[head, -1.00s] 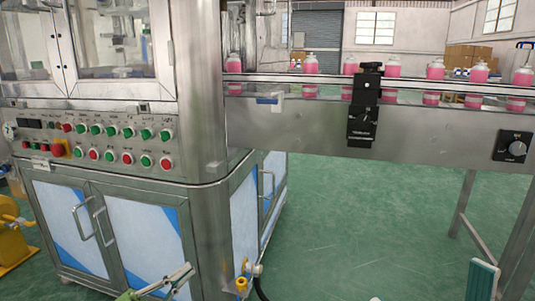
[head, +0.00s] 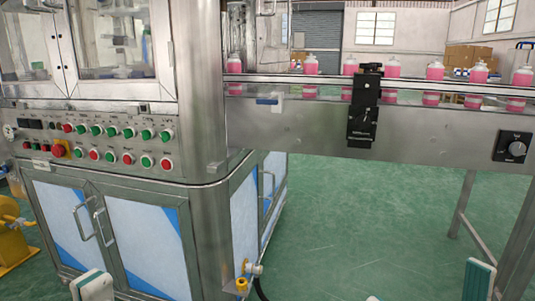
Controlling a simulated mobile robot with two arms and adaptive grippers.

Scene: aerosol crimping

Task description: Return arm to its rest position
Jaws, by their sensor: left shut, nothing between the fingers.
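My left gripper (head: 92,285) shows at the bottom left edge as a pale, blocky part with green sides. It is shut and empty, in front of the machine's lower doors, and touches nothing that I can see. Most of it is cut off by the frame. Pale and teal parts of my right arm (head: 480,280) show at the bottom right. Whether its gripper is open or shut cannot be made out.
The steel crimping machine (head: 205,110) fills the left side, with a panel of red and green buttons. A conveyor (head: 430,130) carrying several pink bottles (head: 393,66) runs to the right. A yellow-handled valve (head: 242,285) sits low at the machine's corner. Green floor (head: 350,220) is clear under the conveyor.

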